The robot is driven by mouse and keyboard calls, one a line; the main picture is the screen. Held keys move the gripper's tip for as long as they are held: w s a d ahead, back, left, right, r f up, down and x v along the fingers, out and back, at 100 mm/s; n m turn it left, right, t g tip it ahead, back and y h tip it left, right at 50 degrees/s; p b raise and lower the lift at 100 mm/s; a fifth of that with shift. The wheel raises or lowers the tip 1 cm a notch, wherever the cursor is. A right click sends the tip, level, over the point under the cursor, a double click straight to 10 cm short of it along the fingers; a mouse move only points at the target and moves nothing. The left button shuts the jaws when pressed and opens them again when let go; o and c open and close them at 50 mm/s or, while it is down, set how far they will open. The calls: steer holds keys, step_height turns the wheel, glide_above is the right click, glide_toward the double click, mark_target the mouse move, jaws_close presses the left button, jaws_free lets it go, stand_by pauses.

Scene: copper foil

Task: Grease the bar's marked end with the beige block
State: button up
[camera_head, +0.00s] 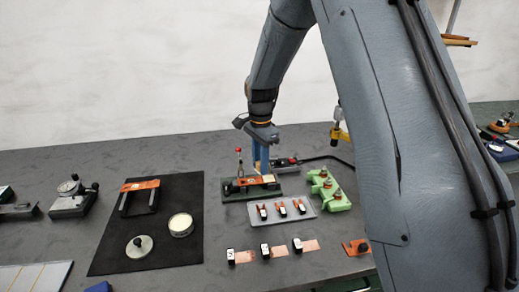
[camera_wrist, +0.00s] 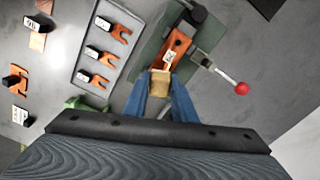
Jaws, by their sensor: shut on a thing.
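My gripper (camera_head: 261,160) points down over the green fixture (camera_head: 236,194) in the head view. In the wrist view its blue fingers (camera_wrist: 160,86) are shut on the beige block (camera_wrist: 160,80). The copper bar (camera_wrist: 178,43) lies in the fixture, which has a red-knobbed lever beside it. The bar also shows in the head view (camera_head: 247,181). A white tag (camera_wrist: 170,57) with a dark mark sits on the bar's end nearest the block. The block overlaps the view of that end; I cannot tell whether they touch.
A black mat (camera_head: 109,256) holds an open round tin (camera_head: 180,224), a lid (camera_head: 138,247) and a stand with a copper strip (camera_head: 140,184). A grey tray (camera_head: 297,218) of copper forks and a green holder (camera_head: 328,190) are close to the fixture. A red-ended lever (camera_wrist: 240,88) sticks out.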

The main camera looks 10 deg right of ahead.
steer(key=shift+r+p, duration=1.15)
steer(key=shift+r, duration=1)
